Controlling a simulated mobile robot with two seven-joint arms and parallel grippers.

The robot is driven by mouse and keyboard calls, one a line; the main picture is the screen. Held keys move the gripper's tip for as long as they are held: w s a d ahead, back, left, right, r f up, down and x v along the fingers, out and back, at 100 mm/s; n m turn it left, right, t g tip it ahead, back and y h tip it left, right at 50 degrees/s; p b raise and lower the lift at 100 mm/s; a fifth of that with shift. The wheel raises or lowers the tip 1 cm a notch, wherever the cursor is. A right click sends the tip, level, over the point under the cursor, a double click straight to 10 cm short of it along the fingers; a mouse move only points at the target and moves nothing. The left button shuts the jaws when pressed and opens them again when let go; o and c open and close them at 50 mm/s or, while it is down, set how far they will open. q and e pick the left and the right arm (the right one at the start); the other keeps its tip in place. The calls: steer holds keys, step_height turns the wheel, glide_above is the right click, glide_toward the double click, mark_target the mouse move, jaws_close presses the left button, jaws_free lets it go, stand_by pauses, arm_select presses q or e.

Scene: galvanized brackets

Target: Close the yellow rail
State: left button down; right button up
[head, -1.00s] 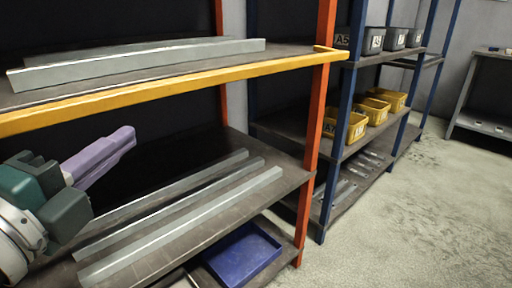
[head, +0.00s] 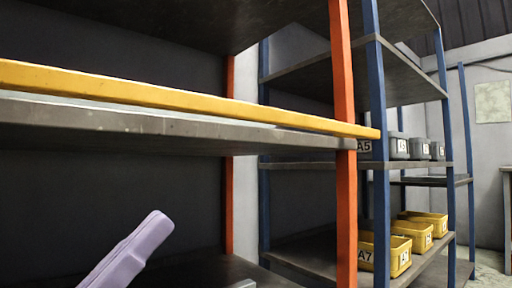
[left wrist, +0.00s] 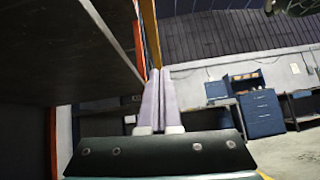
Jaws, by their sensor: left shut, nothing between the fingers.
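The yellow rail (head: 200,103) runs along the front edge of the upper shelf in the head view. Its right end passes in front of the orange post and overlaps the blue post in the picture. A strip of pale metal shows between it and the shelf board. My left gripper (head: 157,222) is shut and empty, its lilac fingers pointing up and to the right below the rail. In the left wrist view the fingers (left wrist: 156,75) lie side by side, with a yellow strip of the rail (left wrist: 150,30) beyond their tips. My right gripper is not in view.
The orange post (head: 345,190) stands at the shelf's right end. Behind it a blue-framed rack holds yellow bins (head: 397,250) and grey bins (head: 398,147). The grey shelf board (head: 200,135) overhangs my left gripper. A blue cabinet (left wrist: 261,113) stands farther off in the left wrist view.

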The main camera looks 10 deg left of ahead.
mark_target(222, 116)
arm_select(q)
steer(key=w+d+r, duration=0.1)
steer(key=r, duration=0.1)
steer(key=w+d+r, duration=0.1)
steer(key=r, duration=0.2)
steer(key=w+d+r+p, duration=0.1)
steer(key=r, duration=0.2)
steer(key=shift+w, duration=0.15)
steer(key=shift+r, duration=0.2)
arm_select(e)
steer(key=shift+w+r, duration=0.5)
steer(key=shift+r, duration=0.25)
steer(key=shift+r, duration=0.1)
